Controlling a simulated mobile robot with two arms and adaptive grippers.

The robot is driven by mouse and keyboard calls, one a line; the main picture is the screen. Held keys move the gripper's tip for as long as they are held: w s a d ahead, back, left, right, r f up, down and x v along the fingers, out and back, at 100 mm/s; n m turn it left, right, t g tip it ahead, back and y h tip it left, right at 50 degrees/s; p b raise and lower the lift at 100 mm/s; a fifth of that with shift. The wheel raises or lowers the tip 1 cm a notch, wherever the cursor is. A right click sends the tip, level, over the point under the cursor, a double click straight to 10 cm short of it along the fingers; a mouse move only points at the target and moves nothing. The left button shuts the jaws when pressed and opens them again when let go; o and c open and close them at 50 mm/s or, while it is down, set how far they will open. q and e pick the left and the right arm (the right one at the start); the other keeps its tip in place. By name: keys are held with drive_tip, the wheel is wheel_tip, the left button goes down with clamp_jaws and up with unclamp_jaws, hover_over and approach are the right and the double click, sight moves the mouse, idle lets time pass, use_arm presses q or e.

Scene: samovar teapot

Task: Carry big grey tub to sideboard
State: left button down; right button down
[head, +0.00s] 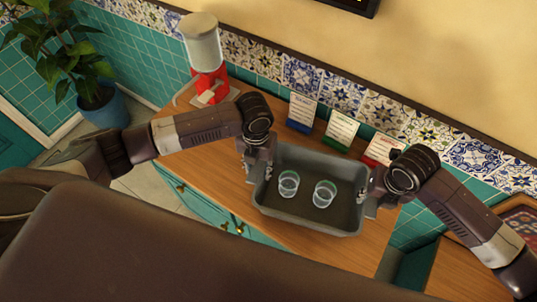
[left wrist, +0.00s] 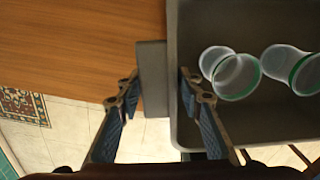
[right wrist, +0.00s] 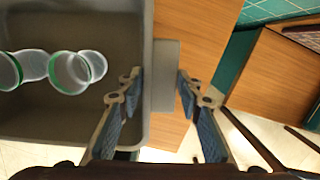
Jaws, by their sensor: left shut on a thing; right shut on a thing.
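The big grey tub (head: 310,226) is at the wooden sideboard top (head: 230,185), near its front edge. I cannot tell whether it rests on the wood or hangs just above it. Two clear glasses with green rims (head: 289,184) (head: 324,194) stand inside it. My left gripper (head: 259,172) is shut on the tub's left handle, a grey tab (left wrist: 153,75) between the fingers in the left wrist view. My right gripper (head: 368,196) is shut on the right handle, a similar tab (right wrist: 165,75) in the right wrist view.
Blue, green and red card stands (head: 301,112) (head: 340,131) (head: 382,148) line the wall behind the tub. A red dispenser with a clear top (head: 207,85) stands at the far left end. Bare wood lies left of the tub. A potted plant (head: 98,105) stands on the floor.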

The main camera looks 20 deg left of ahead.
use_arm(q)
drive_tip(key=shift+f, duration=0.4)
use_arm(e)
drive_tip(key=shift+f, duration=0.35)
use_arm(q)
drive_tip(key=c, duration=1.8)
unclamp_jaws()
drive_tip(key=shift+f+b, duration=0.1)
drive_tip(key=shift+b, duration=0.25)
use_arm(e)
drive_tip(key=c, duration=1.8)
unclamp_jaws()
drive_tip(key=shift+s+f, duration=0.1)
drive_tip(key=shift+f, duration=0.05)
use_arm(q)
drive_tip(key=o, duration=0.4)
drive_tip(key=shift+s, duration=0.1)
use_arm(e)
drive_tip(key=o, duration=0.4)
use_arm(q)
drive_tip(key=shift+o, duration=0.2)
use_arm(e)
drive_tip(key=shift+r, duration=0.25)
use_arm(q)
wheel_tip(320, 180, up, 12)
use_arm(e)
drive_tip(key=r, duration=0.4)
drive_tip(key=s+r, duration=0.1)
drive_tip(key=r, duration=0.6)
drive_tip(key=shift+s+r, duration=0.35)
